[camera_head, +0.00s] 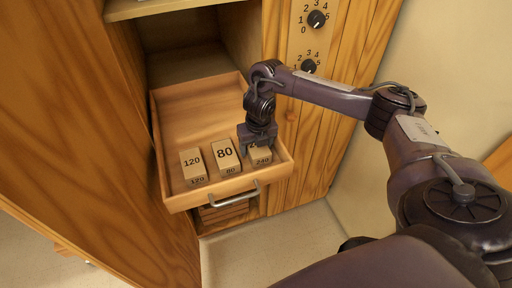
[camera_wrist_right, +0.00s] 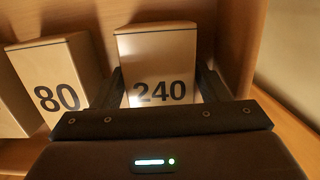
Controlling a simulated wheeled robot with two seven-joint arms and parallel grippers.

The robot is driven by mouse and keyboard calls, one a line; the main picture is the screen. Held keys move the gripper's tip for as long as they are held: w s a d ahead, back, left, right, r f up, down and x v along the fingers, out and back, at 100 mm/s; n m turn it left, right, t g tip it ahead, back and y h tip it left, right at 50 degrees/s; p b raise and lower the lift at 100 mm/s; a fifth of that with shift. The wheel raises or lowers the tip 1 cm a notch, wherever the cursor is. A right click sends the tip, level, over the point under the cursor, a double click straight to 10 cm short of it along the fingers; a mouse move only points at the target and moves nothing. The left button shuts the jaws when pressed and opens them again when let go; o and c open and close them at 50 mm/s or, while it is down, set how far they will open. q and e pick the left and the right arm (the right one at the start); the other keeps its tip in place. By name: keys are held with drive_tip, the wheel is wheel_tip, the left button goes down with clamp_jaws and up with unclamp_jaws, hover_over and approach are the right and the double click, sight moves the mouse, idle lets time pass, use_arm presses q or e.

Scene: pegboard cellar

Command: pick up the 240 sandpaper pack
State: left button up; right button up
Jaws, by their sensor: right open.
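The 240 sandpaper pack (camera_head: 262,160) stands in the right front of the open drawer (camera_head: 163,128), partly hidden by my right gripper (camera_head: 259,140). In the right wrist view the 240 pack (camera_wrist_right: 158,75) lies between the two dark fingers of my right gripper (camera_wrist_right: 160,95). The gripper is open, with one finger on each side of the pack; whether they touch it I cannot tell. The 80 pack (camera_head: 225,155) is just left of it and also shows in the right wrist view (camera_wrist_right: 55,80). The 120 pack (camera_head: 192,164) is further left. My left gripper is not in view.
The drawer has a metal handle (camera_head: 234,195) on its front. Its back half is bare. The drawer's right wall is close to the 240 pack. Dials (camera_head: 316,19) sit on the wooden panel behind my right arm. A large wooden panel (camera_head: 80,130) stands at left.

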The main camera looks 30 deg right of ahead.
drive_tip(key=shift+s+r, duration=0.1)
drive_tip(key=shift+s, duration=0.05)
drive_tip(key=shift+c, duration=0.2)
drive_tip(key=c, duration=0.7)
drive_tip(key=shift+c, duration=0.5)
drive_tip(key=shift+r, duration=0.1)
